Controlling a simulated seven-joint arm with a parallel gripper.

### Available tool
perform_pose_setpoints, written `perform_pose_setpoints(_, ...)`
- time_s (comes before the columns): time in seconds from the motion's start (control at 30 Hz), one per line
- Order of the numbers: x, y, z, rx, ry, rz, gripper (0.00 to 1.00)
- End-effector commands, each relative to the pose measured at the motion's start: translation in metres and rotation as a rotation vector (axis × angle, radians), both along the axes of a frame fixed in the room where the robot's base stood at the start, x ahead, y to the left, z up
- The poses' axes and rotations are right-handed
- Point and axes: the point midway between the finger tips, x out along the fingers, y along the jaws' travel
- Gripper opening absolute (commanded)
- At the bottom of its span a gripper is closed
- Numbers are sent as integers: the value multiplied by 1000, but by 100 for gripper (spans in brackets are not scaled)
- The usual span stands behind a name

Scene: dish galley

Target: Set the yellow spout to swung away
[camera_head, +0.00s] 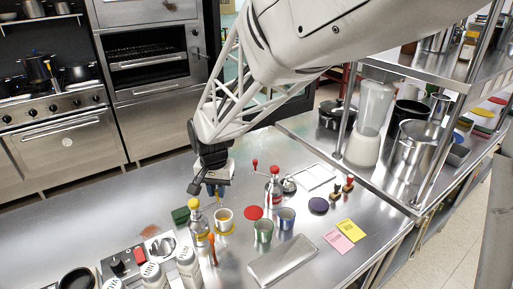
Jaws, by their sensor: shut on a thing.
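The yellow-topped steel dispenser (198,226) stands upright on the counter at centre left, with a yellow knob (193,204) on top. My gripper (213,190) is just above and to the right of that knob, its fingers pointing down. It is shut on what looks to be the yellow spout. The spout itself is hidden by the fingers, so its exact angle cannot be told. A steel cup with a yellow band (224,220) stands right of the dispenser, below my gripper.
A red-topped dispenser (273,187) stands to the right, near green (263,232) and blue (286,220) cups. An orange-handled tool (212,247), shakers (188,265) and a dark green block (181,215) are close by. The counter's far left is clear.

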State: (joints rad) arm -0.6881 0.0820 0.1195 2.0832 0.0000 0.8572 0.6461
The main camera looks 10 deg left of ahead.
Motion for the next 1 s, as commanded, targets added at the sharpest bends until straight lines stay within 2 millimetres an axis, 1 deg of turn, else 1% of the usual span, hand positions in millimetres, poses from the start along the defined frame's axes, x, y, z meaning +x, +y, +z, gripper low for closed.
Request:
perform_pose_setpoints(0.17, 4, 4, 1, 0, -1, 76, 0)
perform_pose_setpoints(0.37, 10, 13, 0, 1, -1, 217, 0)
perform_pose_setpoints(0.7, 18, 35, 0, 0, -1, 533, 0)
perform_pose_setpoints(1.0, 19, 55, 1, 0, -1, 813, 0)
